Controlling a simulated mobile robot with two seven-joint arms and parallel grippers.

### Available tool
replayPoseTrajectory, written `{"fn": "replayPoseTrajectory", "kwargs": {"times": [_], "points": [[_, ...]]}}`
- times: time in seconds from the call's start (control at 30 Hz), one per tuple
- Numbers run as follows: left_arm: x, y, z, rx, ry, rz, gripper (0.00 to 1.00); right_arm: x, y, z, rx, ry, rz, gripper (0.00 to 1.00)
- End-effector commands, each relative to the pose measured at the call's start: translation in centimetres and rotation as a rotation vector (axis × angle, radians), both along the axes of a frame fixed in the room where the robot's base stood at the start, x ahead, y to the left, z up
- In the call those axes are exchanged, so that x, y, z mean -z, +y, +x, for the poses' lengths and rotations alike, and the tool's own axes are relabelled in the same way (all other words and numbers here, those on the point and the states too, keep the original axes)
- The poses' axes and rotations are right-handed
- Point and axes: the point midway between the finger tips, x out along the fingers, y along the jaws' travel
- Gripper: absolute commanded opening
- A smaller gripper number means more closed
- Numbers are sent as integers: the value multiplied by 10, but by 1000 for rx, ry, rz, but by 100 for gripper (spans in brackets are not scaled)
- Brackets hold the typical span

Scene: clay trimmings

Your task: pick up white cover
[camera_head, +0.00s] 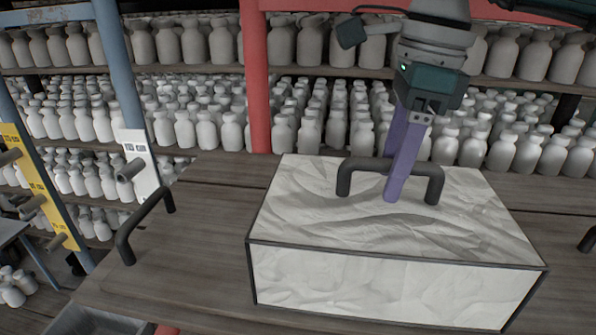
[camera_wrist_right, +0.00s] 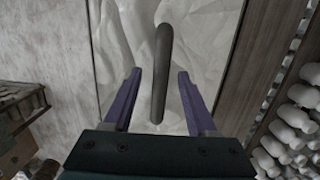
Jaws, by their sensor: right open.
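The white cover (camera_head: 390,215) is a large box-like block with a wrinkled, clay-like white surface and dark edges, lying on the wooden table. A dark bar handle (camera_head: 366,163) stands on its top. My right gripper (camera_head: 395,175) comes down from above with purple fingers on either side of the handle bar. In the right wrist view, the handle (camera_wrist_right: 161,75) runs between the two fingers with a gap on each side, and the white cover's surface (camera_wrist_right: 205,35) lies behind it. The right gripper is open and empty. My left gripper is not in view.
The wooden table (camera_head: 195,240) has clear room left of the cover. Another dark handle (camera_head: 145,225) is at its left side. Shelves of many pale bottles and a red post (camera_head: 255,80) stand behind. A grey bin (camera_head: 95,322) is at the lower left.

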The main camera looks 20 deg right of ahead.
Motion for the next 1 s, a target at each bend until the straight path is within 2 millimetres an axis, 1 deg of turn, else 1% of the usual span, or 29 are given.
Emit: {"fn": "replayPoseTrajectory", "kwargs": {"times": [0.07, 0.57, 1.0], "points": [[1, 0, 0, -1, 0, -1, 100, 0, 0, 0, 0, 0, 0, 56], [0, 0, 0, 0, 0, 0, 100, 0, 0, 0, 0, -1, 1, 0], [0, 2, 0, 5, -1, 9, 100, -1, 0, 0, 0, -1, 1, 0]]}}
